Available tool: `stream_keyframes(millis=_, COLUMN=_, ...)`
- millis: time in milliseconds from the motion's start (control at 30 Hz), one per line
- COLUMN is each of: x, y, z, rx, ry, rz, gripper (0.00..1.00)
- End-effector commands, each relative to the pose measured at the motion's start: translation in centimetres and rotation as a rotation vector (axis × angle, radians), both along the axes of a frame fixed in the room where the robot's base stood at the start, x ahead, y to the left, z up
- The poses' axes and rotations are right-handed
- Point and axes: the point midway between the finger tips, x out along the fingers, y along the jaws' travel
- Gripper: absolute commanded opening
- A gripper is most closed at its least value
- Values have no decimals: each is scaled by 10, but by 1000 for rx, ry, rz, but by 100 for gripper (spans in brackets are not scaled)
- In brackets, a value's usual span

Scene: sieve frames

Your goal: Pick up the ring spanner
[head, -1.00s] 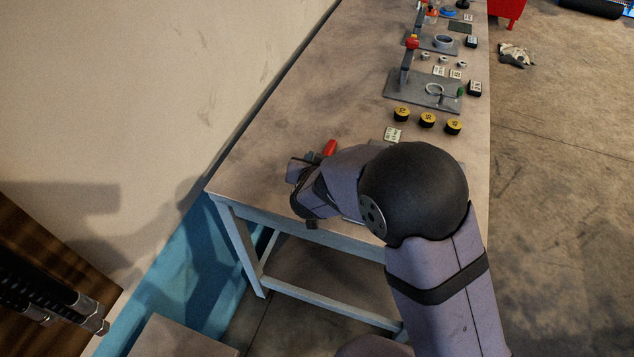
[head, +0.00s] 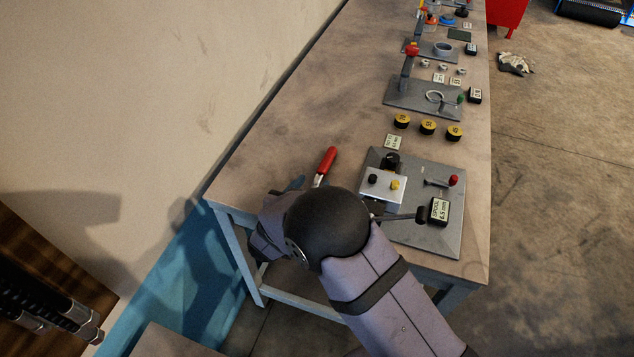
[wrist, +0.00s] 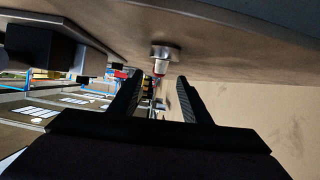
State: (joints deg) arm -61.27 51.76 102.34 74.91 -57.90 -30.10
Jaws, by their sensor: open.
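A tool with a red handle (head: 327,159) and a metal shaft lies near the front left of the bench; I take it for the ring spanner, though its near end is hidden behind my arm in the head view. In the wrist view its wide metal head (wrist: 165,52) faces me, with the red handle behind it. My gripper (wrist: 160,75) is open and empty. Its two fingers point toward the tool, which appears between and just above their tips, apart from them. In the head view my wrist hides most of the gripper.
A grey plate (head: 450,240) with a block, knobs, a lever and a "SPOOL 6.5 mm" label (head: 439,211) lies right of my arm. Several yellow-topped black spools (head: 428,127) and other fixtures stand farther back. The bench (head: 270,130) is clear to the left of the red handle.

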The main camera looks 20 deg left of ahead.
Motion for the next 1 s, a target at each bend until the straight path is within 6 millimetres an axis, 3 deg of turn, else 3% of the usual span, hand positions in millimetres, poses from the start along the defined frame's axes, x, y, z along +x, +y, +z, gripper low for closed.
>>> stream_keyframes(millis=500, x=45, y=-2, z=-17, rx=0, ry=1, rz=0, gripper=44)
stream_keyframes(millis=800, x=48, y=-2, z=-19, rx=0, ry=1, rz=1, gripper=44)
stream_keyframes(millis=1000, x=47, y=-2, z=-19, rx=0, ry=1, rz=1, gripper=0)
